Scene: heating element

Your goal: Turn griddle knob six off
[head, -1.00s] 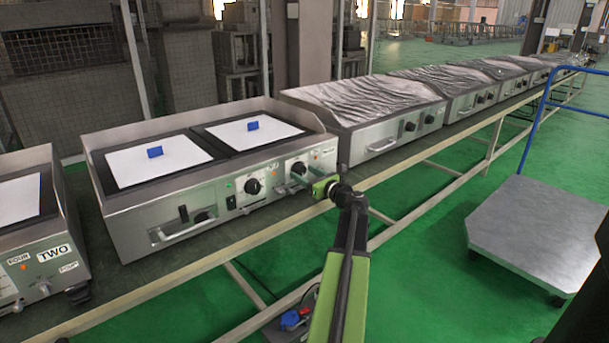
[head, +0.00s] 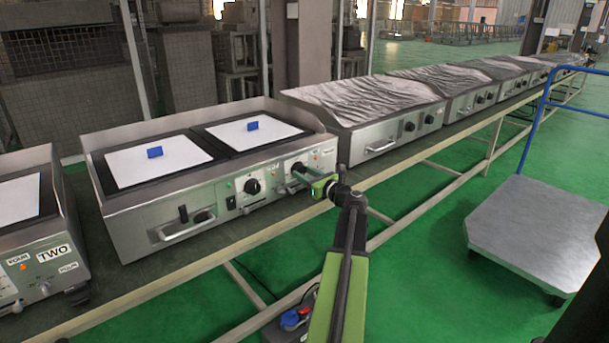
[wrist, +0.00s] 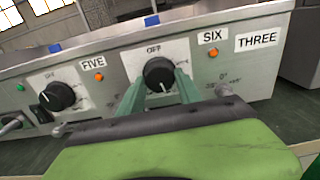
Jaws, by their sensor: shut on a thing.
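Griddle knob six (wrist: 158,73) is a round black knob on the steel front panel, below the "OFF" mark and left of the "SIX" label (wrist: 210,37). A pale mark on it points down, away from "OFF". The green fingers of my gripper (wrist: 159,86) sit on its left and right sides, shut on it.
A drawer handle (head: 187,226) juts from the griddle's front left. The bench edge (head: 200,271) runs below. A blue-handled trolley (head: 540,225) stands at the right, with open green floor before it.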

